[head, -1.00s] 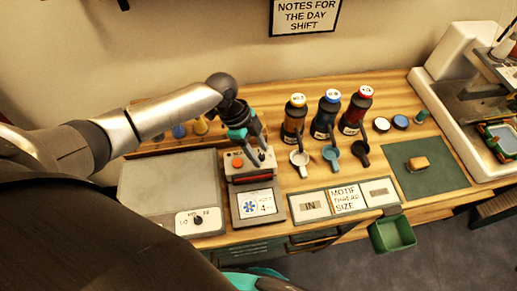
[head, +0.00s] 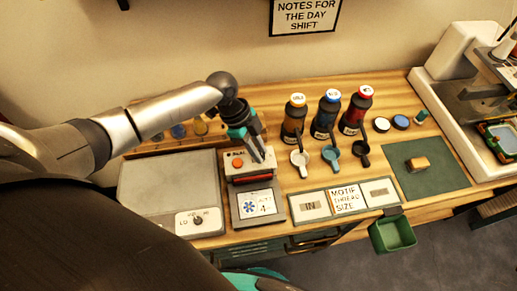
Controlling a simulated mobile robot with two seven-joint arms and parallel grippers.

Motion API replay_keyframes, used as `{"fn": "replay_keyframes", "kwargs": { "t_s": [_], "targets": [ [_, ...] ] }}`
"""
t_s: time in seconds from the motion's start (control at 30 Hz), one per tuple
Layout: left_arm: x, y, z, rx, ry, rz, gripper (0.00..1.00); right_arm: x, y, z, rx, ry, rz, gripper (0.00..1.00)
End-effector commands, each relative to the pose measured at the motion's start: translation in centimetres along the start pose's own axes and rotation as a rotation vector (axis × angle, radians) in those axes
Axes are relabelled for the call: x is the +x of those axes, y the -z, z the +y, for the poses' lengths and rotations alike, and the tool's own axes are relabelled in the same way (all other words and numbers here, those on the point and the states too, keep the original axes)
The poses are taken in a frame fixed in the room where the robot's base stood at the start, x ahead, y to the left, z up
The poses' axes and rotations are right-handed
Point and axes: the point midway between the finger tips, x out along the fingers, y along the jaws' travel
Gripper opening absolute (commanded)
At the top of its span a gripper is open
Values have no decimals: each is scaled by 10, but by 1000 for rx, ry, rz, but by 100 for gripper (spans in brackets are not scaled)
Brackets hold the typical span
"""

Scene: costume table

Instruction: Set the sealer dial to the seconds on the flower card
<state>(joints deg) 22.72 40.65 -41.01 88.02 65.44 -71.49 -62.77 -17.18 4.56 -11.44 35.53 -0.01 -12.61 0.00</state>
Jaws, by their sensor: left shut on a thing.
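The sealer (head: 249,178) is a small light box with a red-orange button on the wooden table. My left gripper (head: 257,155) comes down from above at its back right, shut on the sealer dial, which the fingers mostly hide. The dial's setting cannot be read. The flower card (head: 257,204) lies in a dark frame just in front of the sealer. It shows a blue flower and what looks like a 4 with small print above. My right gripper is not in view; only a teal and dark part of my own body shows at the bottom edge.
A grey flat-topped unit (head: 165,185) with its own LO dial (head: 198,220) stands left of the sealer. Several bottles (head: 327,113) and scoops (head: 330,153) stand to the right. A motif thread size board (head: 345,199), green mat (head: 430,168) and green bin (head: 393,234) lie further right.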

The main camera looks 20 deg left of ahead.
Motion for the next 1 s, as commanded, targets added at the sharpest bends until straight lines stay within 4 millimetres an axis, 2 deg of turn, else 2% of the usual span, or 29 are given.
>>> {"fn": "replay_keyframes", "kwargs": {
  "t_s": [0.3,0.67,0.7,0.93,1.0],
  "targets": [
    [1,0,-3,199,-83,0,0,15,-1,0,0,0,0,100],
    [0,0,-2,224,-95,1,0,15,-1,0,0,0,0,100],
    [0,0,-2,224,-95,1,27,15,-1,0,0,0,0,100],
    [0,0,-2,223,-94,1,52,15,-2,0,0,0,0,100],
    [0,0,-2,223,-94,1,54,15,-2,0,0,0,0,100]
  ]
}}
